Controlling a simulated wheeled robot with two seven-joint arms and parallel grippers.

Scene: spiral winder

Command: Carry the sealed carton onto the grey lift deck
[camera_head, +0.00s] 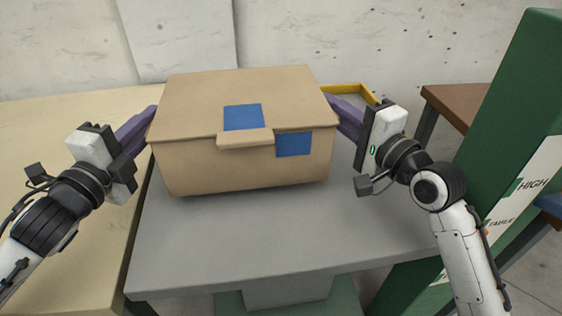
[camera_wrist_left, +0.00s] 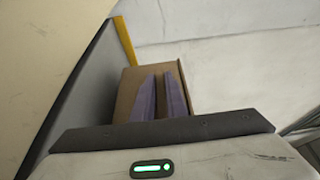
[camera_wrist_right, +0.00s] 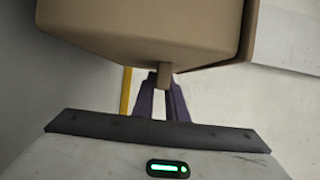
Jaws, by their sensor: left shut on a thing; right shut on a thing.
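The sealed carton (camera_head: 230,165) is a brown box with a closed lid, a front flap and two blue patches. It is level above the grey lift deck (camera_head: 290,240), toward the deck's back; I cannot tell whether its underside touches the deck. My left gripper (camera_head: 152,118) is shut on the carton's left side, its purple fingers also in the left wrist view (camera_wrist_left: 160,80). My right gripper (camera_head: 335,108) is shut on the right side; the right wrist view shows a brown tab (camera_wrist_right: 165,76) between its fingers. The fingertips are partly hidden in the head view.
A beige table (camera_head: 60,150) stands left along the deck. A yellow edge (camera_head: 350,88) shows behind the carton. A green post (camera_head: 515,110) with a HIGH label and a brown table (camera_head: 460,105) are on the right. The deck's front is bare.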

